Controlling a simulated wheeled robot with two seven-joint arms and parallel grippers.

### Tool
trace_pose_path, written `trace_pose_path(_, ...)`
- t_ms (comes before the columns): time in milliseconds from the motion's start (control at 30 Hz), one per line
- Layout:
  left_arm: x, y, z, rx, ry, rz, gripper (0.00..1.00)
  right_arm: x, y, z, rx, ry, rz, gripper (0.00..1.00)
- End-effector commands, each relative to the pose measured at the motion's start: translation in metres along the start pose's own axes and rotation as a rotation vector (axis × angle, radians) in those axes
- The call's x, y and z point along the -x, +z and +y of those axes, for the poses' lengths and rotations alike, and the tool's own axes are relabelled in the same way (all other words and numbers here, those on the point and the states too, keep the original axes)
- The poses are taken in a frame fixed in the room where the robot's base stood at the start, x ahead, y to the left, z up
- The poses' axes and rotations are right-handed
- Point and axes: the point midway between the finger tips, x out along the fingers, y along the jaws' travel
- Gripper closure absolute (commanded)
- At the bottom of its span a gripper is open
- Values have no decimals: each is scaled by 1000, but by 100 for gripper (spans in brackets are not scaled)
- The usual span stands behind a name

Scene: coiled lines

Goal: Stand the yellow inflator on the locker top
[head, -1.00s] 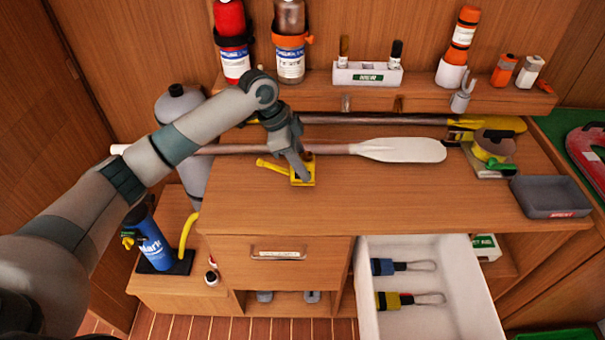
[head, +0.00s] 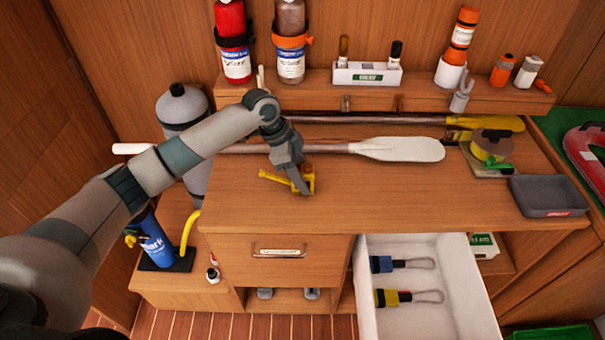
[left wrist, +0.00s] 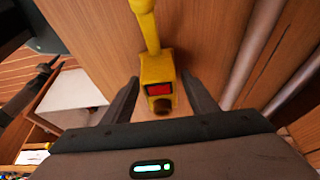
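The yellow inflator (head: 308,180) is on the wooden locker top (head: 400,205), left of its middle, with its long yellow arm pointing left. My left gripper (head: 303,188) is over it and hides part of its body. In the left wrist view the inflator (left wrist: 157,70) shows a red panel and a dark round end. The left gripper's fingers (left wrist: 160,85) stand one on each side of it, open, with a gap visible. Whether it lies flat or leans is hard to tell.
A white-bladed paddle (head: 400,149) lies just behind the inflator. A grey tray (head: 548,196) and a yellow reel (head: 491,146) are at the right. An open white drawer (head: 430,316) juts out below. The locker top in front and right of the inflator is clear.

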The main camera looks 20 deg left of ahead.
Motion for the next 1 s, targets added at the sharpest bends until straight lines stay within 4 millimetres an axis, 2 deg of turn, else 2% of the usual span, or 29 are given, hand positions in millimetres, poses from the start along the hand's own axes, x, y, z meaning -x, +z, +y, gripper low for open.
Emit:
trace_pose_path(267,1,0,0,0,0,0,47,0,0,0,0,0,0,69)
trace_pose_path(467,10,0,-1,0,-2,0,47,-3,1,1,1,1,-1,69)
trace_pose_path(667,36,0,-1,-1,-4,0,47,-10,2,2,1,2,-1,69)
trace_pose_path(1000,95,-1,-1,-1,-3,1,47,-23,3,2,1,2,-1,69)
